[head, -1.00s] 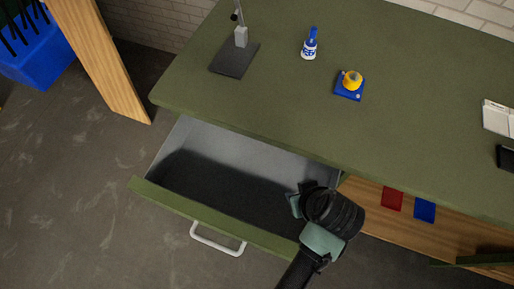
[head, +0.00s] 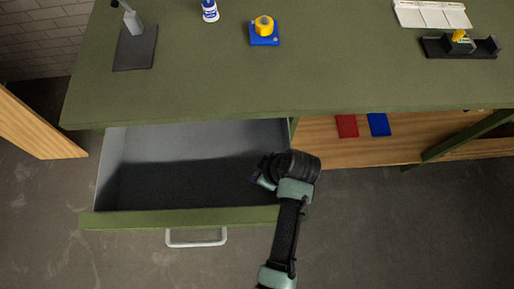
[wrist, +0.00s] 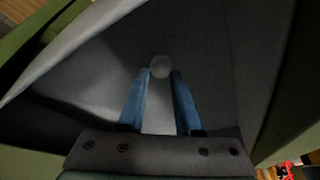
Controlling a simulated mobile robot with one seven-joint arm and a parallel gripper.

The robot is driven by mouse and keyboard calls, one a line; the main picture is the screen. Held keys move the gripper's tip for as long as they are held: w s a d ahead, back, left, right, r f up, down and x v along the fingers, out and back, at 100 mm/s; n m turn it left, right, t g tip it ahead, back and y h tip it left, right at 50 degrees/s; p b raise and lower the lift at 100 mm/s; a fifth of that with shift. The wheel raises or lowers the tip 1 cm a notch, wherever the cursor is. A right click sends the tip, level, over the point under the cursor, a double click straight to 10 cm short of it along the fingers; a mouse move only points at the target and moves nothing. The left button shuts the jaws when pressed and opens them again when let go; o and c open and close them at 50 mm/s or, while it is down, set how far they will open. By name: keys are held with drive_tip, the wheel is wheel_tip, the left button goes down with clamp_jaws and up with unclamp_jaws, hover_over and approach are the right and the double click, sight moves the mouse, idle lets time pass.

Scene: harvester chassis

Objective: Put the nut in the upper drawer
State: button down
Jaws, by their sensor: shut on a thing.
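My gripper (head: 264,180) is over the right end of the open upper drawer (head: 180,217), under the bench top's front edge. In the wrist view its two blue fingers (wrist: 160,78) are shut on a small grey nut (wrist: 160,67), held at their tips. The fingers point into the drawer, whose grey walls and dark floor (wrist: 205,45) surround them. Whether the nut touches the floor, I cannot tell. In the head view the nut is too small or hidden to make out. The drawer has a green front and a white handle (head: 196,238).
The green bench top (head: 200,90) overhangs the back of the drawer. On it stand a blue-and-yellow item (head: 264,30), a white-and-blue bottle (head: 210,11), a dark stand (head: 136,45) and a black fixture (head: 460,47). Red (head: 347,126) and blue (head: 379,124) pieces lie on the wooden shelf.

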drive_tip(key=shift+f, duration=1.35)
drive_tip(key=shift+f, duration=0.2)
drive_tip(key=c, duration=0.6)
unclamp_jaws()
